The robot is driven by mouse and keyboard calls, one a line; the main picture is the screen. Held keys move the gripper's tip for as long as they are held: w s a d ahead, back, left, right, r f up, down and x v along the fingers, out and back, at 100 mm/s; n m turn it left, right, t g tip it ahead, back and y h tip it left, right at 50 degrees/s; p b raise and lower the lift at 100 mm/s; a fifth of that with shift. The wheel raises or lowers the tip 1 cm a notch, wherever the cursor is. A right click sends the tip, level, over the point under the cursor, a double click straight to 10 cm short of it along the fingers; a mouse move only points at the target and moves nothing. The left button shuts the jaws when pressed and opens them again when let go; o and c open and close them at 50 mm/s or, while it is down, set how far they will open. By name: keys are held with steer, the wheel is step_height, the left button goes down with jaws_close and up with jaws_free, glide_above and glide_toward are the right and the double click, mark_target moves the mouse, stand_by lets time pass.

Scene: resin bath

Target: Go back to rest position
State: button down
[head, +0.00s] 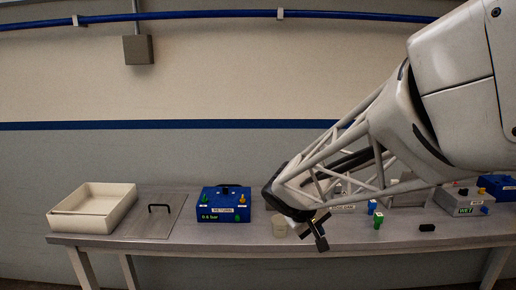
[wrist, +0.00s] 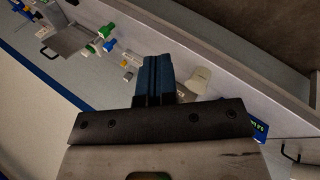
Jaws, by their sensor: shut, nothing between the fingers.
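My gripper (head: 318,232) hangs over the front part of the table, right of the blue box, at the end of my arm reaching in from the right. In the wrist view its two dark fingers (wrist: 154,78) are pressed together and hold nothing. I cannot tell the exact gap between cup and fingers.
A cream open tray (head: 120,210) and a metal lid with a handle (head: 152,223) lie at left. A blue box (head: 224,211) stands right of them. Green (head: 377,222) and blue (head: 372,207) pieces, a black block (head: 427,228) and a grey box (head: 465,206) are at right.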

steer(key=s+d+r+m+y, duration=0.1)
steer(key=s+r+m+y, duration=0.1)
steer(key=s, duration=1)
steer(key=s+d+r+m+y, duration=0.2)
steer(key=s+y, duration=0.1)
steer(key=s, duration=1)
steer(key=shift+s+g+y, duration=0.15)
steer(key=shift+g+y, duration=0.15)
steer(key=shift+y, duration=0.1)
steer(key=shift+d, duration=0.1)
stand_by(0.4)
